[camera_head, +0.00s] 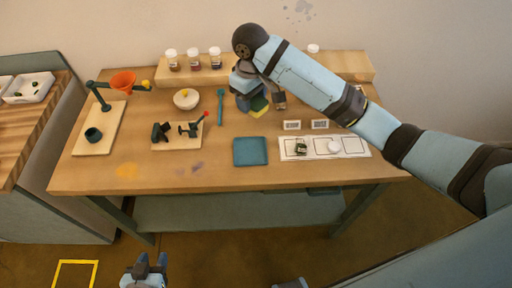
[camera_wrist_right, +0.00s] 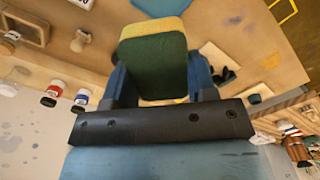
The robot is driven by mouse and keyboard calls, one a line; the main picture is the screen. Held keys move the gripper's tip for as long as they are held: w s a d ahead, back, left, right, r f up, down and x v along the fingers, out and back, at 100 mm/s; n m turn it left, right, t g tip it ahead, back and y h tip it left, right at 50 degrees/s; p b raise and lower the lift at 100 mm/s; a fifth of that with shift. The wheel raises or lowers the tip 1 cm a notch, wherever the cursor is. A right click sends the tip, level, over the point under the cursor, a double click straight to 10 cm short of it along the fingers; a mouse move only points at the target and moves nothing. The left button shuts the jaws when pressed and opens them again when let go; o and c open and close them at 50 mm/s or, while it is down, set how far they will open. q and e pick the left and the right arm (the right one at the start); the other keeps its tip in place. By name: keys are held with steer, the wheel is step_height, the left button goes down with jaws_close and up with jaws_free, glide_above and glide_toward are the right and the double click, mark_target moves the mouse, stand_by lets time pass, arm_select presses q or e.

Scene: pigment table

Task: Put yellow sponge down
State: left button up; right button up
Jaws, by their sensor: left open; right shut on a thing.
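The yellow sponge (camera_head: 259,112) has a dark green face and shows just below my right gripper (camera_head: 252,102) over the back middle of the table. In the right wrist view the sponge (camera_wrist_right: 152,60) sits between the two blue fingers, green side toward the camera and yellow at the edges. My right gripper is shut on it. I cannot tell whether the sponge touches the table. My left gripper (camera_head: 145,264) is open and empty, low in front of the table.
A blue-green square pad (camera_head: 250,151) lies in front of the sponge. A blue tool (camera_head: 221,106) and a white bowl (camera_head: 186,99) are to its left. A white tray (camera_head: 354,147) with small items is to the right. Jars (camera_head: 193,58) stand on the back shelf.

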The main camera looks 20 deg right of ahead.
mark_target(252, 150)
step_height(252, 150, down, 20)
steer(key=shift+r+p, duration=0.25)
steer(key=shift+p, duration=0.3)
steer(key=o, duration=0.8)
steer(key=shift+f, duration=0.1)
